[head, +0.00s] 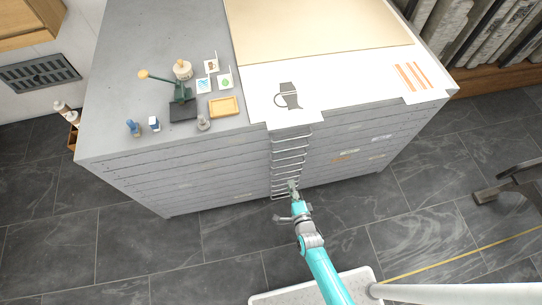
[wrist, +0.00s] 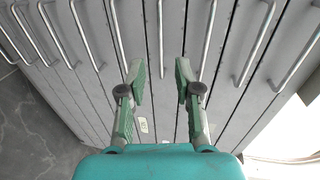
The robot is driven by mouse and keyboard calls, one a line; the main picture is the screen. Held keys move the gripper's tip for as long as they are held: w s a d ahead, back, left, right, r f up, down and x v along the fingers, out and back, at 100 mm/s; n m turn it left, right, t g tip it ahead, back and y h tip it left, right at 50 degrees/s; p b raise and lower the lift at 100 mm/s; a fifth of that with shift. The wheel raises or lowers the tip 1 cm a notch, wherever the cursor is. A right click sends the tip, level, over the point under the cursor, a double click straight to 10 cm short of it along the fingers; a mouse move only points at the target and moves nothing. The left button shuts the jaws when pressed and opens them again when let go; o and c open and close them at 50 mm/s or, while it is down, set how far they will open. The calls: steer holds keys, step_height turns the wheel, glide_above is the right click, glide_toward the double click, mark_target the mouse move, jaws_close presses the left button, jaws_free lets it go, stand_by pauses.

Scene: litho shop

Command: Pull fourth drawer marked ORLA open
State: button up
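A grey flat-file cabinet (head: 130,165) has wide shallow drawers stacked in its front. A column of metal bar handles (head: 290,150) runs down the middle of the front. No label reading ORLA is legible, so I cannot tell which drawer bears it. My gripper (head: 292,187) is at the lower handles. In the wrist view my gripper (wrist: 159,82) is open, its green fingers pointing at the drawer fronts. One bar handle (wrist: 161,40) lines up with the gap between the fingertips. I cannot tell whether it lies between them or beyond them. Other handles (wrist: 250,45) run parallel on both sides.
The cabinet top holds a beige sheet (head: 310,25), a white sheet with a mug print (head: 288,96), a yellow tray (head: 224,107) and small bottles (head: 133,128). Small labels (head: 346,153) mark some drawers. The dark tiled floor (head: 235,240) before the cabinet is mostly clear.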

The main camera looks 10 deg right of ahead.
mark_target(284, 166)
steer(key=x, duration=1.1)
steer(key=shift+w+a, duration=0.15)
jaws_close()
